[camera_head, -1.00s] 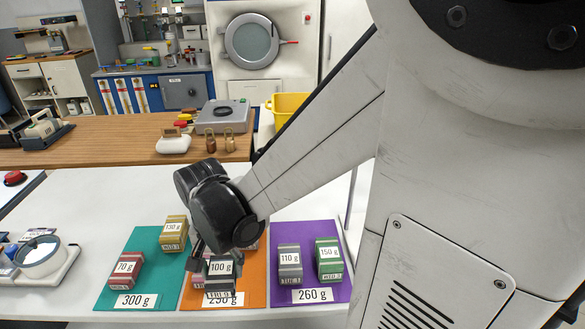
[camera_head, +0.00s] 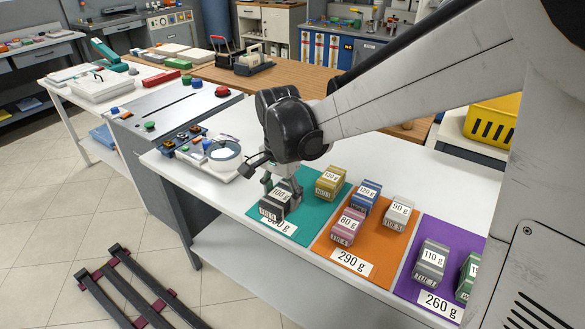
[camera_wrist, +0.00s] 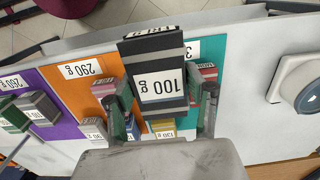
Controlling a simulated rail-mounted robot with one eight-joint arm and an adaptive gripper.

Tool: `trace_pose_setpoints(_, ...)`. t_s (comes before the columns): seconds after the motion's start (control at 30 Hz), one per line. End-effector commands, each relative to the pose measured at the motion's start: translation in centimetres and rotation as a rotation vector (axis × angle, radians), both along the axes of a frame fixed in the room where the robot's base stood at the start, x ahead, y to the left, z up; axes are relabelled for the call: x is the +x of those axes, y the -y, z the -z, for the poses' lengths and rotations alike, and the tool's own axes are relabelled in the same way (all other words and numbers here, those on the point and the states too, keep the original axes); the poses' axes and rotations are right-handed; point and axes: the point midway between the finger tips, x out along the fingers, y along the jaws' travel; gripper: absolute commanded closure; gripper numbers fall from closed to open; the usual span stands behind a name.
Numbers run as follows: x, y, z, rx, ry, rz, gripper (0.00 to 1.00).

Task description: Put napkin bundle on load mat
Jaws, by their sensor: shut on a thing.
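In the wrist view the bundle (camera_wrist: 155,72) is between my two fingers. A yellow 130 g bundle (camera_head: 330,184) stands at the back of the teal mat. The wrist view shows a red bundle (camera_wrist: 208,73) right beside the held one.
The orange mat (camera_head: 378,248), labelled 290 g, bears pink (camera_head: 348,226), blue (camera_head: 366,198) and grey (camera_head: 398,212) bundles. The purple mat (camera_head: 456,236), labelled 260 g, bears a grey bundle (camera_head: 430,262) and a green one.

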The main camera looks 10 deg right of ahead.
Motion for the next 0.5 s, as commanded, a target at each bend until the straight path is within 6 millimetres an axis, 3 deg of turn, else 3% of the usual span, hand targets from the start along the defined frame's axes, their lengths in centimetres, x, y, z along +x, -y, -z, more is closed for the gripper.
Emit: trace_pose_setpoints(0.5, 5.3, 7.8, 5.7, 0.0, 0.0, 0.005, 0.8)
